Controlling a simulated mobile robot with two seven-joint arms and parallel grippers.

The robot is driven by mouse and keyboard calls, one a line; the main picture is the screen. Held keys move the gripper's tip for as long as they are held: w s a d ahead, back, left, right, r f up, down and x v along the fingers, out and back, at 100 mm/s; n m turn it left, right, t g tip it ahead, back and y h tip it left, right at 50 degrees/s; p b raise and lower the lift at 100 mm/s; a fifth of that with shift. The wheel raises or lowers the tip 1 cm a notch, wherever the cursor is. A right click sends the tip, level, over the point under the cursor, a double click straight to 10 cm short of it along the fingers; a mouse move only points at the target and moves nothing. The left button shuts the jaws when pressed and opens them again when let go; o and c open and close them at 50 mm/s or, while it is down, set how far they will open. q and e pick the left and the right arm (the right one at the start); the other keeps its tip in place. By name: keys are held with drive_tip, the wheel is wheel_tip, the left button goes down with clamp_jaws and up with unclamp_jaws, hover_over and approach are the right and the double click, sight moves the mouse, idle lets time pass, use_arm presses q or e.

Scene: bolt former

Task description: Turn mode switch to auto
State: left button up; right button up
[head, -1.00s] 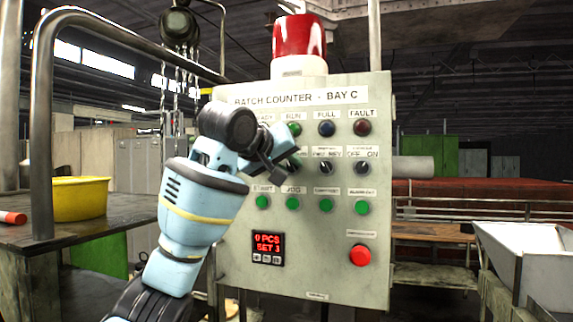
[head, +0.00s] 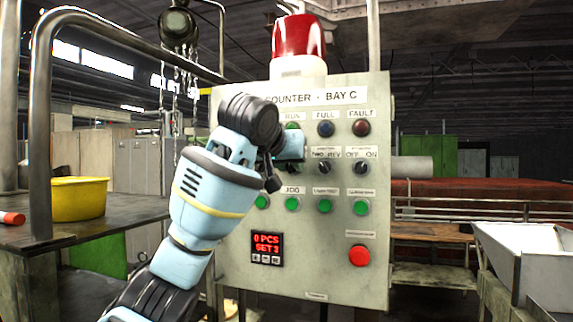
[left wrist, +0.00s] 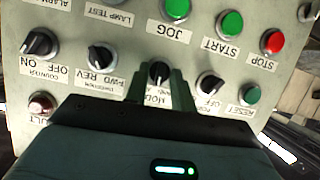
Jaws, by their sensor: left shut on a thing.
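The batch counter panel (head: 300,275) stands upright in front of me. The mode switch is hidden behind my left gripper (head: 287,165) in the head view. In the left wrist view, which is upside down, the mode switch (left wrist: 158,72) is a black knob above a partly covered label starting "MOD". The two green fingers of my left gripper (left wrist: 159,88) stand on either side of the knob and are shut on it. I cannot tell clearly which position its pointer marks. My right gripper is not in view.
Close by are the forward/reverse knob (left wrist: 100,57), another black knob (left wrist: 209,84) and the green jog button (left wrist: 177,8). A red button (head: 359,255) sits low on the panel. A yellow bowl (head: 78,200) stands on the table at left, under a metal rail (head: 42,130).

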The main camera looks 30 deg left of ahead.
use_arm(q)
drive_tip(key=m+y, duration=0.3)
drive_tip(key=m, duration=0.1)
drive_tip(key=shift+d, duration=0.2)
idle(0.6)
drive_tip(key=o, duration=1)
drive_tip(key=shift+v, duration=3.8)
drive_tip(key=shift+d, duration=0.15)
